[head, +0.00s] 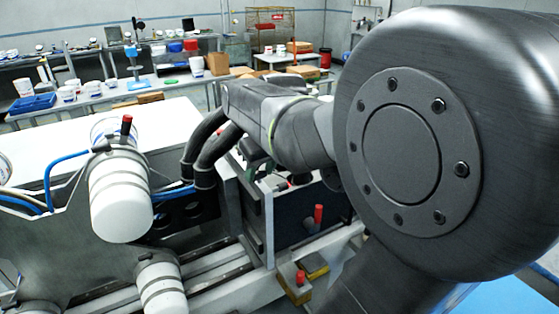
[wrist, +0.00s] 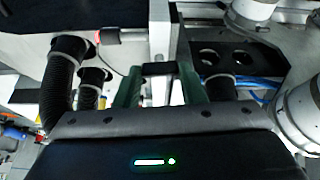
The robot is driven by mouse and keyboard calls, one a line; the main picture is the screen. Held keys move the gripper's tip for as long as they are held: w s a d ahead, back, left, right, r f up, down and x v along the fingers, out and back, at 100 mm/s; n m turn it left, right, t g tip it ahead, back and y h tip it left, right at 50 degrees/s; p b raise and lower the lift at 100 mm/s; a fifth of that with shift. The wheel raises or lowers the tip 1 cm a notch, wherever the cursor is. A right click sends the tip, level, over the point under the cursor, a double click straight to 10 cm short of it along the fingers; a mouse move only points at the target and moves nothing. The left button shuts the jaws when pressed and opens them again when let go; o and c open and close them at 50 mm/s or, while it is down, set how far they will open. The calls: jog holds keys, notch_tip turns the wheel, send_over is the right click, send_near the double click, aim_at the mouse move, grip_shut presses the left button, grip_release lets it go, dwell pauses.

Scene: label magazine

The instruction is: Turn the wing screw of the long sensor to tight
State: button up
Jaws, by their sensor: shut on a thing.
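In the wrist view my gripper (wrist: 158,84) has its two dark green fingers on either side of a small dark piece (wrist: 158,69). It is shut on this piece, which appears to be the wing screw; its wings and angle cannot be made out. A pale upright post (wrist: 163,35) rises just beyond the fingers. A slim part with a red glow (wrist: 107,36) lies left of the post; I cannot tell whether it is the long sensor. In the head view my arm hides most of the gripper, and the screw does not show.
Black hoses (head: 205,145) arch close to my gripper. White cylinders (head: 120,195) stand at the left. Red-topped handles (head: 318,215) stand on the lower right of the machine. A dark plate with round holes (wrist: 225,58) lies right of the post. Benches with containers fill the background.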

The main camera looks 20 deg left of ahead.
jog(key=shift+m, duration=0.5)
jog(key=o, duration=1)
jog(key=v, duration=0.7)
jog(key=b+v, duration=0.1)
jog(key=v, duration=0.6)
jog(key=shift+s+a+f, duration=0.1)
jog(key=shift+s+a, duration=0.05)
jog(key=shift+s, duration=0.05)
jog(key=p+x, duration=0.1)
jog(key=x, duration=1.3)
jog(key=shift+w, duration=0.2)
